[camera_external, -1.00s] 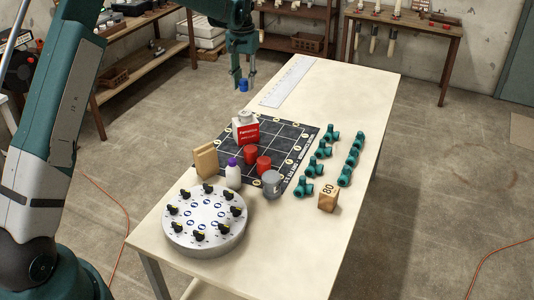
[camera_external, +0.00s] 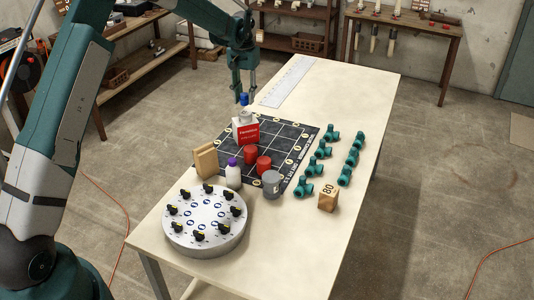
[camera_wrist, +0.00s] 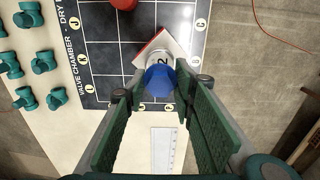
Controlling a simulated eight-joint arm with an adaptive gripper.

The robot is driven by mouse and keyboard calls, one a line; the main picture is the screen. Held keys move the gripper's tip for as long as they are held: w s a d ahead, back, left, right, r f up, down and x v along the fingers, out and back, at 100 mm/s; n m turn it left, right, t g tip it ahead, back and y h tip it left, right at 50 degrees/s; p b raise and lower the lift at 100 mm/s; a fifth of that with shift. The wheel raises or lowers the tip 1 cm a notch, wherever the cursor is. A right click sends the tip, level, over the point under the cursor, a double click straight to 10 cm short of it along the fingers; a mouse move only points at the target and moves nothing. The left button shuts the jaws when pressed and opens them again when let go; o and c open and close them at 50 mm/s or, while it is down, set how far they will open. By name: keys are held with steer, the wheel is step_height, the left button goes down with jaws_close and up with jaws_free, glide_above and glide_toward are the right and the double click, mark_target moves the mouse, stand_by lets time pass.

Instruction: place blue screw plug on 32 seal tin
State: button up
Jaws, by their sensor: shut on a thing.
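My gripper (camera_external: 244,94) is shut on the blue screw plug (camera_external: 243,99) and points down. In the wrist view the blue plug (camera_wrist: 159,80) is between the tips of my gripper (camera_wrist: 158,88). Just below the plug is a pale grey tin (camera_external: 246,117) standing on a red and white box (camera_external: 246,133). In the wrist view the tin (camera_wrist: 163,58) shows a "2" and is partly covered by the plug. The rest of its label is hidden. A small gap seems to lie between plug and tin; contact cannot be told.
The box stands on a black gridded mat (camera_external: 284,133) with red cylinders (camera_external: 264,165). Nearby are a grey can (camera_external: 271,184), a white bottle (camera_external: 233,174), a wooden block (camera_external: 205,162) and a round dial plate (camera_external: 204,222). Teal fittings (camera_external: 318,169) line the right. The table's far end is clear beyond a ruler (camera_external: 287,82).

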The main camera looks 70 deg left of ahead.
mark_target(245, 104)
steer(key=shift+f, duration=1.8)
steer(key=shift+f, duration=0.25)
steer(key=o, duration=0.7)
steer(key=shift+r, duration=0.1)
steer(key=shift+o, duration=0.2)
steer(key=shift+r, duration=0.1)
step_height(245, 104, up, 12)
steer(key=shift+r, duration=0.1)
